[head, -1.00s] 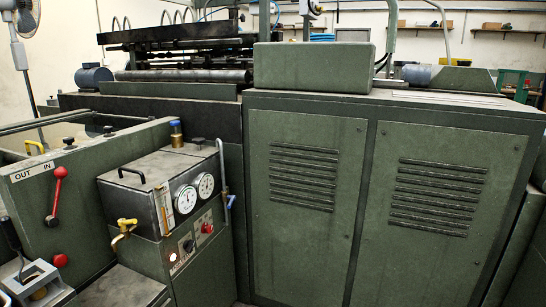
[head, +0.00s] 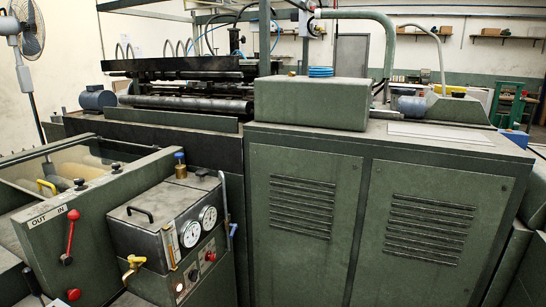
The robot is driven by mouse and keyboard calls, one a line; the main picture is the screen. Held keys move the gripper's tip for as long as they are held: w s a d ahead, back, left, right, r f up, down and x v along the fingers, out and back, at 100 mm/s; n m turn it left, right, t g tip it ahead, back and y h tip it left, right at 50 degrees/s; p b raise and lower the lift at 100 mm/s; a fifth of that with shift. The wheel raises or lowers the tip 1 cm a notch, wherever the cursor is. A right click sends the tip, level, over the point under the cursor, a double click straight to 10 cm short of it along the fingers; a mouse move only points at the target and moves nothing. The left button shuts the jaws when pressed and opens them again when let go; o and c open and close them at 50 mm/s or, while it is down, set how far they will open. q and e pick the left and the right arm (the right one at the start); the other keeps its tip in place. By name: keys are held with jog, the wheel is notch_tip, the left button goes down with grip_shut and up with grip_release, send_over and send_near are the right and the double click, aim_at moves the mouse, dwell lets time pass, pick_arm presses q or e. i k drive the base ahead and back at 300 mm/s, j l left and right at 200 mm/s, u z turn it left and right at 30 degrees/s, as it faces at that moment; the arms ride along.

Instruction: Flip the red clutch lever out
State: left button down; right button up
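The red clutch lever (head: 70,236) is on the green side panel at the lower left of the head view. Its ball end is up and its pivot is below. It stands nearly upright, leaning slightly right, with the ball just under the word IN. The white OUT/IN label plate (head: 48,215) is above it, with OUT on the left and IN on the right. Neither of my grippers is in view, and nothing touches the lever.
A red knob (head: 73,294) sits below the lever. To the right is a gauge box (head: 165,225) with two dials and a yellow-handled valve (head: 132,268). A green cabinet (head: 345,205) fills the middle and right. A dark lever-like part (head: 36,284) rises at the lower left edge.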

aim_at(66, 259)
jog(key=u, duration=1.05)
